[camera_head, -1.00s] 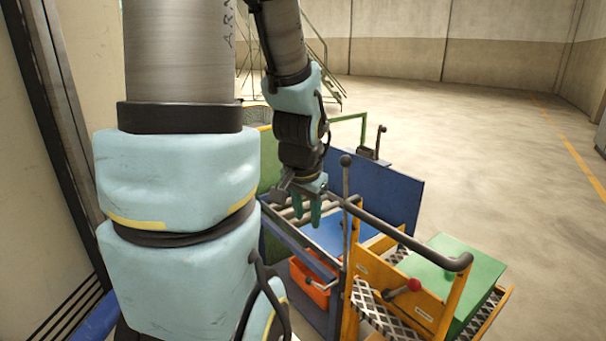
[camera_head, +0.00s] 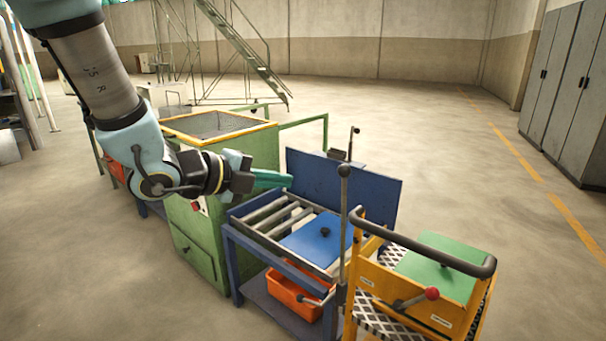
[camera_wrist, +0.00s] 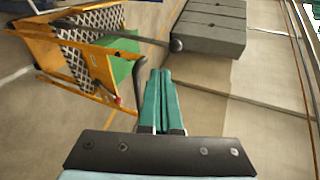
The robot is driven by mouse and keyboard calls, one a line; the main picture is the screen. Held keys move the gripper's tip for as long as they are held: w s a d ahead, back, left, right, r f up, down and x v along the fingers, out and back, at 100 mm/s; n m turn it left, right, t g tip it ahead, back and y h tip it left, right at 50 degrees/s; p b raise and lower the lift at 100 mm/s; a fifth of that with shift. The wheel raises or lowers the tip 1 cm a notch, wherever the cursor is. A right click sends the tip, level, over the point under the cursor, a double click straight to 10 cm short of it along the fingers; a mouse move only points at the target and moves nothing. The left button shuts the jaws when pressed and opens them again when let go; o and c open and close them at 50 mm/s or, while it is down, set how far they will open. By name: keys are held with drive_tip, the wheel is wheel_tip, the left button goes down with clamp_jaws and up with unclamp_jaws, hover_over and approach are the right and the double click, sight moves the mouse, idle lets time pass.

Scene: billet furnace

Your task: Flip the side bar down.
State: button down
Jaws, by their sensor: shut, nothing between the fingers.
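A thin grey upright bar with a dark ball knob (camera_head: 343,215) stands at the front right of the blue roller table (camera_head: 235,235). I cannot tell for sure that it is the side bar. A shorter upright rod with a dark knob (camera_head: 351,143) stands behind the blue upright panel (camera_head: 350,182). My gripper (camera_head: 288,181) is shut and empty. It points right, above the back left of the table and left of the blue panel, apart from both bars. In the wrist view its teal fingers (camera_wrist: 160,100) lie together with nothing between them.
A green machine (camera_head: 200,225) stands left of the table, with a green rail (camera_head: 305,121) behind. A yellow cart (camera_head: 375,285) with a dark handle and red-knobbed lever (camera_head: 432,293) stands at the right. An orange bin (camera_head: 290,295) sits below. Grey cabinets (camera_head: 565,90) stand far right.

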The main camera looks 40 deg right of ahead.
drive_tip(key=shift+w, duration=0.1)
drive_tip(key=r+p+x, duration=0.2)
drive_tip(key=p+x, duration=0.2)
drive_tip(key=x, duration=0.9)
drive_tip(key=shift+d, duration=0.6)
drive_tip(key=shift+f, duration=0.15)
